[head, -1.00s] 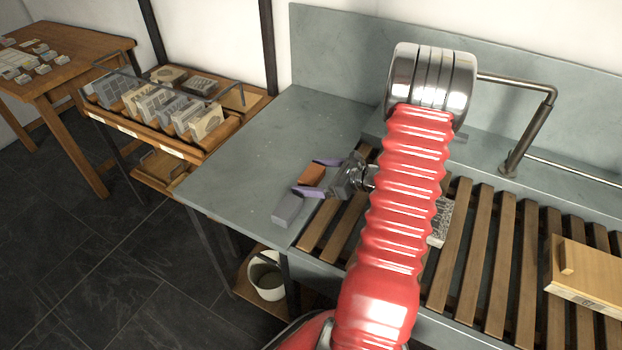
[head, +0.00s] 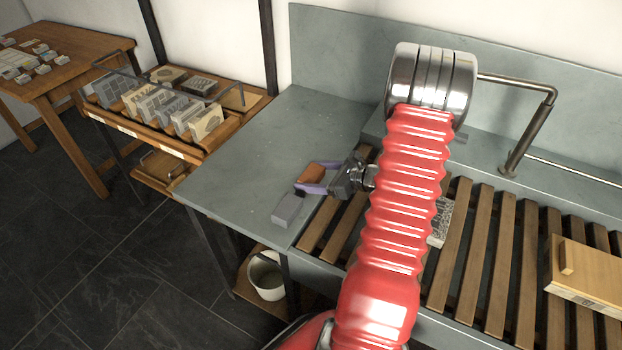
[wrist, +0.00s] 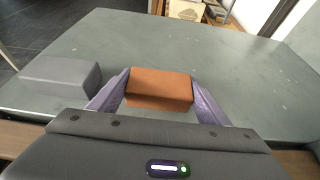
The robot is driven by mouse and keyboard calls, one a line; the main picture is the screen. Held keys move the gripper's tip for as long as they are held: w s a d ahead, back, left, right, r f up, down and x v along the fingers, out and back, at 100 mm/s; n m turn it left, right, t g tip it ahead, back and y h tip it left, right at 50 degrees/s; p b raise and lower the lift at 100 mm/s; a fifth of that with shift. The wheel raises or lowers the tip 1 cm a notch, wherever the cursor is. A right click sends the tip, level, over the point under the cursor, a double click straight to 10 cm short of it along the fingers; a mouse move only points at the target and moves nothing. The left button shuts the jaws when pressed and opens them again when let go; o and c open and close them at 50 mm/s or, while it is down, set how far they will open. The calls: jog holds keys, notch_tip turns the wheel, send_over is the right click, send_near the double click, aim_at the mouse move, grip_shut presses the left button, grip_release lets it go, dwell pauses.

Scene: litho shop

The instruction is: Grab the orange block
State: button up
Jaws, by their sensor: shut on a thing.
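The orange block (head: 311,173) is between the purple fingers of my gripper (head: 318,178), over the grey bench top near the slatted section. In the wrist view the orange block (wrist: 159,88) fills the gap between the two fingers of my gripper (wrist: 158,92), which is shut on it. Whether the block touches the bench top is hard to tell. A grey block (head: 288,210) lies on the bench near its front edge, beside my gripper. It also shows in the wrist view (wrist: 62,76), left of the gripper and apart from it.
The grey bench top (head: 240,165) is clear to the left of the gripper. Wooden slats (head: 466,245) fill the right, with a wooden box (head: 585,272) and a speckled slab (head: 440,222). A metal rail (head: 530,130) stands behind. A rack of printed stones (head: 165,105) is at the left.

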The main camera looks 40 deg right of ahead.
aim_at(312, 173)
jog(key=c, duration=0.4)
jog(key=shift+r, duration=0.1)
jog(key=shift+r, duration=4.95)
